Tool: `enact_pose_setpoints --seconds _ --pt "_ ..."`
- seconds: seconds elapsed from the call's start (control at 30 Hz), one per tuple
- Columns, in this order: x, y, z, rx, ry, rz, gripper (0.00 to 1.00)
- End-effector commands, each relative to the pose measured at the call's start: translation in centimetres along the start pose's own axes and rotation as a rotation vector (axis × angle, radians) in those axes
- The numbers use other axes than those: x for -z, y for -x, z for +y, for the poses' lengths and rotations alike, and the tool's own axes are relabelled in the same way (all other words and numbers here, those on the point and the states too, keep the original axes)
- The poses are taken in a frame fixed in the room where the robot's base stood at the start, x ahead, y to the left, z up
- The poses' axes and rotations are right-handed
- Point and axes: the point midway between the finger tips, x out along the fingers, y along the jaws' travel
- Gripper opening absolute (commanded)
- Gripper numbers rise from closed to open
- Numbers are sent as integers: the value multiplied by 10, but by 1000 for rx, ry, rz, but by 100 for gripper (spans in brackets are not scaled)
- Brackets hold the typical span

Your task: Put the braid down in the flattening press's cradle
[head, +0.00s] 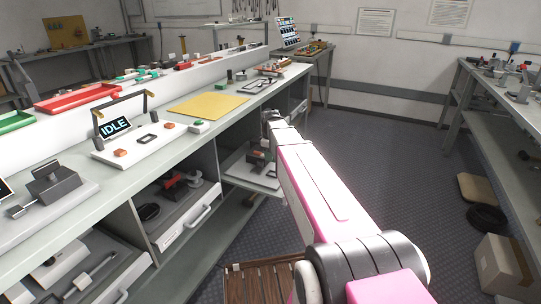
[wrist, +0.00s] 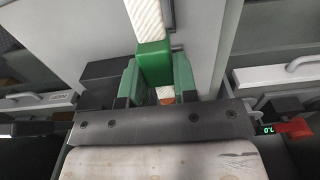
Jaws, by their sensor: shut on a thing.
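In the wrist view my gripper (wrist: 157,80) is shut on the green sleeve (wrist: 154,62) of the braid. The braid (wrist: 146,20) is a pale woven strip that runs up out of the frame, and a short pale end with an orange tip shows below the sleeve. In the head view my gripper (head: 273,117) is at the far end of my pink and white arm, near the bench's front edge; the braid cannot be made out there. I cannot tell for sure which device is the flattening press, and no cradle is clearly seen.
The long bench (head: 225,130) carries a yellow mat (head: 208,106), a panel with an IDLE screen (head: 115,128) and a lever device (head: 52,185). Below are open drawers, one holding a red and dark device (head: 174,182). A pulled-out tray (head: 248,172) lies beside my arm.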

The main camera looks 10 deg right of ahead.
Motion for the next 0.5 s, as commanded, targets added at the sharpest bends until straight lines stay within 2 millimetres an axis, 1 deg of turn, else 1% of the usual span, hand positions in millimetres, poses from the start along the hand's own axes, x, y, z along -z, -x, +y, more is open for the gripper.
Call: enact_pose_setpoints --seconds 0.17,0.5 --pt "0 -10 0 0 0 0 3" --pt "0 -39 0 0 -1 0 3"
